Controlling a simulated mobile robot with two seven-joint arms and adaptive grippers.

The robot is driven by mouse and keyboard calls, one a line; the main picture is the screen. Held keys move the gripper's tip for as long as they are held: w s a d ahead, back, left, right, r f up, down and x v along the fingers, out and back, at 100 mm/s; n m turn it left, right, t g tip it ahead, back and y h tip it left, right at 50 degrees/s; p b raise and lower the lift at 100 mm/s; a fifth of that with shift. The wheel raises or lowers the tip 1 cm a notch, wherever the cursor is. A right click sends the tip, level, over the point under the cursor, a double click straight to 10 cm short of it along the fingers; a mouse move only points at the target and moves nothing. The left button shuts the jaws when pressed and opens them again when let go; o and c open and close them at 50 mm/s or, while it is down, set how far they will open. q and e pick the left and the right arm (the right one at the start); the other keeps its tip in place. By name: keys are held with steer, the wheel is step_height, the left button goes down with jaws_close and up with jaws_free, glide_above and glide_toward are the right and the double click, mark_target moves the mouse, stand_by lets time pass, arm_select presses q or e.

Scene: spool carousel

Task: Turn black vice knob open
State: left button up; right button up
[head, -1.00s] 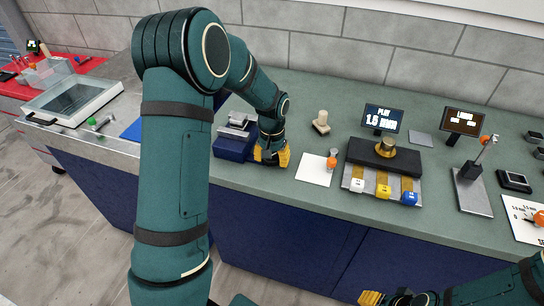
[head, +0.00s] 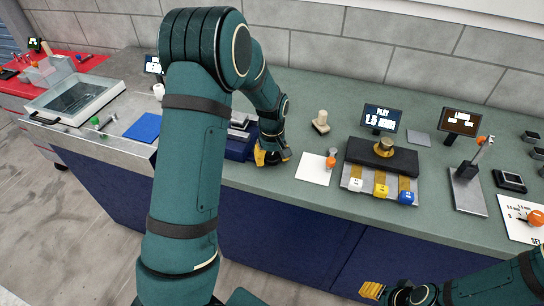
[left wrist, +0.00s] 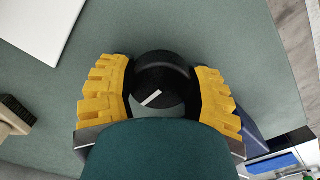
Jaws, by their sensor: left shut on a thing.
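The black vice knob (left wrist: 165,78), round with a white line mark, sits between the yellow fingers of my left gripper (left wrist: 162,82) in the left wrist view. The fingers are shut on it from both sides. The mark runs at a slant. In the head view my left gripper (head: 270,156) is at the right side of the blue vice (head: 238,147). My arm hides part of the vice, and the gripper mostly hides the knob there. My right gripper (head: 376,291) is at the bottom edge, and its jaws are not clear.
A white sheet (head: 313,172) lies just right of the left gripper, with a beige stamp-like block (head: 320,123) behind it. A grey stand (head: 388,182) with coloured blocks is further right. A blue mat (head: 143,127) lies left of my arm.

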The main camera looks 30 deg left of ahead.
mark_target(272, 155)
arm_select(q)
steer(key=shift+r, duration=0.1)
stand_by(0.3)
steer(key=o, duration=1.2)
step_height(272, 155, up, 12)
